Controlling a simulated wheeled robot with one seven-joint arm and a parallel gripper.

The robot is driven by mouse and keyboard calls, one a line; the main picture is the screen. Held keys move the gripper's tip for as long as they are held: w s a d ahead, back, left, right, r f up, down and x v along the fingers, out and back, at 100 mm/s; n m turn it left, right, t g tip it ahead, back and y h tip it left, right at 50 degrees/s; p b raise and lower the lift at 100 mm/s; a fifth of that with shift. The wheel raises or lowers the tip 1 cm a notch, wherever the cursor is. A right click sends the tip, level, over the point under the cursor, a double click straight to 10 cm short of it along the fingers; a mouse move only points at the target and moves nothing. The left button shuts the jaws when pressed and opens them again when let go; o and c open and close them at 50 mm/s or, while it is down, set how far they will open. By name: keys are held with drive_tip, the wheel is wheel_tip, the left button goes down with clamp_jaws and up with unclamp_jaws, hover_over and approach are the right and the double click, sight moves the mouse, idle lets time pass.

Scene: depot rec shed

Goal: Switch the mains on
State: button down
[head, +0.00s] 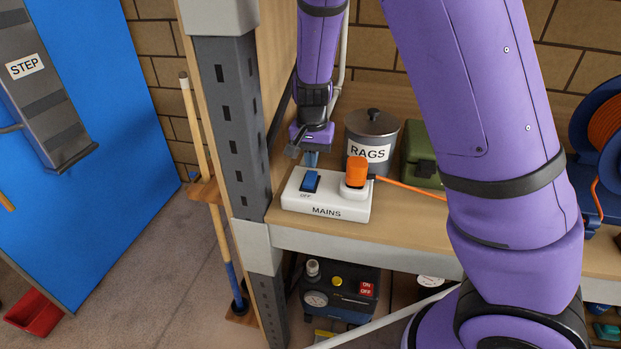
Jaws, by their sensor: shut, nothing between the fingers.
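The white mains box (327,193), labelled MAINS on its front, sits near the left front of the wooden shelf. It has a blue rocker switch (310,181) on its left with OFF printed below it. An orange plug (357,171) sits in the socket on its right, with an orange cable running right. My gripper (311,160) points down, shut and empty, just behind and above the blue switch. I cannot tell whether the fingertips touch the switch or the box.
A grey RAGS pot (371,139) stands close behind the plug, with a green case (424,155) to its right. A dark grey shelf post (234,127) rises at the left. A compressor (339,292) is below. My arm hides part of the shelf.

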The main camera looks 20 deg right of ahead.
sight(312, 174)
drive_tip(key=shift+f, duration=1.25)
idle(0.7)
drive_tip(key=shift+r, duration=3.5)
